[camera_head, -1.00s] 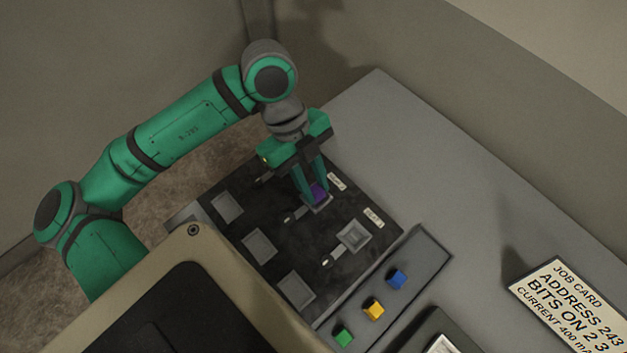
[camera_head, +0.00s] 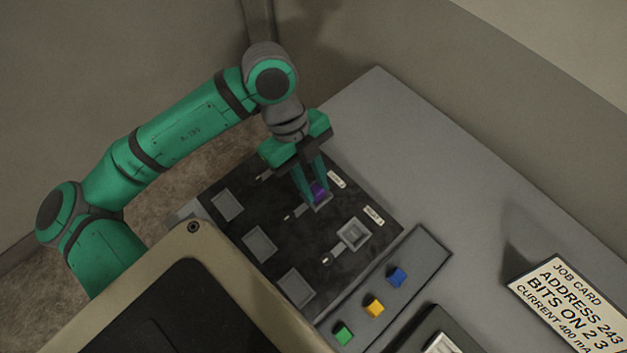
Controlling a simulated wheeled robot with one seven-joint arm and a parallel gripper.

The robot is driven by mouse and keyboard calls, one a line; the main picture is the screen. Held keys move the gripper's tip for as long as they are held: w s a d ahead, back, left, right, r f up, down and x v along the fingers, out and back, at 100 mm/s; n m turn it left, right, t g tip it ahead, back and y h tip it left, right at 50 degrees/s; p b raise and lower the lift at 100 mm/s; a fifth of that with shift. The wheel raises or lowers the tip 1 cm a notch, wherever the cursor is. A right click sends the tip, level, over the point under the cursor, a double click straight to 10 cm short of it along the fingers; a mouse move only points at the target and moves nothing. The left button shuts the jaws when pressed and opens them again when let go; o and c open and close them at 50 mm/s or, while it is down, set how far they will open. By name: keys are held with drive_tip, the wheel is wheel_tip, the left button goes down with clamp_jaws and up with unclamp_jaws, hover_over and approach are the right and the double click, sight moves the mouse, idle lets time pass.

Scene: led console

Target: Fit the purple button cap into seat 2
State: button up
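The purple button cap (camera_head: 319,190) is between the fingertips of my gripper (camera_head: 314,195), at a square grey seat (camera_head: 322,204) in the upper right part of the black panel. The fingers appear closed on the cap's sides. The cap is at or just over this seat; I cannot tell whether it is fully down in it. The small label (camera_head: 337,179) beside this seat is too small to read, so I cannot tell its number.
The black panel (camera_head: 290,235) has another raised seat (camera_head: 353,234) and several grey square recesses (camera_head: 260,243). Blue (camera_head: 397,277), yellow (camera_head: 374,308) and green (camera_head: 343,335) caps stand in a tray (camera_head: 425,265). A job card (camera_head: 570,305) lies at the right.

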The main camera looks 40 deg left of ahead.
drive_tip(key=o, duration=0.5)
drive_tip(key=shift+r, duration=0.1)
drive_tip(key=v, duration=1)
drive_tip(key=shift+a+r, duration=0.15)
drive_tip(key=shift+r, duration=0.15)
